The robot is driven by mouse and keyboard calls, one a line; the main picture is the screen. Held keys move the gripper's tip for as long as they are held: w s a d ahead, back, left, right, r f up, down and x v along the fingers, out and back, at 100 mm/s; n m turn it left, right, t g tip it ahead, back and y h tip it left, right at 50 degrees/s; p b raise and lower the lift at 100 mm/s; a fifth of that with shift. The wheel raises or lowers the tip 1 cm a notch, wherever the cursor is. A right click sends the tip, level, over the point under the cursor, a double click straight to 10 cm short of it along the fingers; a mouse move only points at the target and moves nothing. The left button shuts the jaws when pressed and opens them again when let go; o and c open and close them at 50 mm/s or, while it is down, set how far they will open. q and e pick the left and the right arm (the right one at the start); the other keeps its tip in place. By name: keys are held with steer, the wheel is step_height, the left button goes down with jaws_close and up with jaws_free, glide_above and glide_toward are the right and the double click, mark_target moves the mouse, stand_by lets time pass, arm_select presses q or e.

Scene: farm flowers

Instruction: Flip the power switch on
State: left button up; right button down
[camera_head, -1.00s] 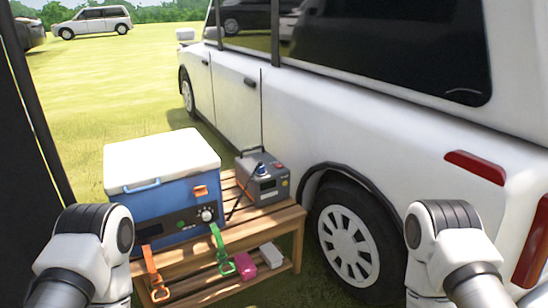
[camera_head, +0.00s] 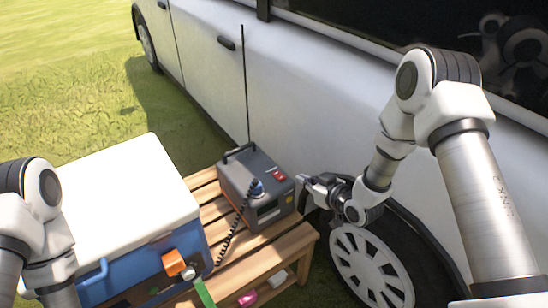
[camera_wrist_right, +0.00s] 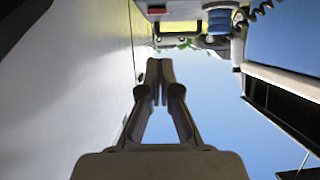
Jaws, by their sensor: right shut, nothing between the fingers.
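The grey power box (camera_head: 257,188) stands on a slatted wooden bench in the head view. It has a carry handle, a blue knob (camera_head: 256,187) with a coiled black cord, and a red switch (camera_head: 278,175) on its sloped face. Whether the switch is on or off is too small to tell. My right gripper (camera_head: 303,179) is shut and empty, just right of the box near the red switch; contact is not clear. In the right wrist view the closed fingers (camera_wrist_right: 159,66) point toward part of the box and its blue knob (camera_wrist_right: 219,22) at the top. My left gripper is out of view.
A blue cooler with a white lid (camera_head: 124,198) stands left of the box on the bench (camera_head: 283,251). The white car (camera_head: 290,95) is close behind, its rear wheel (camera_head: 371,268) beside the bench.

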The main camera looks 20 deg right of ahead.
step_height(320, 180, up, 3)
steer(key=b, duration=0.2)
glide_above(285, 183)
steer(key=f, duration=0.4)
steer(key=shift+w+a+f, duration=0.1)
steer(key=shift+w+f, duration=0.1)
steer(key=shift+f, duration=0.1)
steer(key=f, duration=0.3)
steer(key=shift+s, duration=0.25)
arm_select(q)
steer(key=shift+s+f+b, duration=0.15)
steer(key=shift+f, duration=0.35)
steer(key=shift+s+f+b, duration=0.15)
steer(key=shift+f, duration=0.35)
arm_select(e)
steer(key=shift+f, duration=0.4)
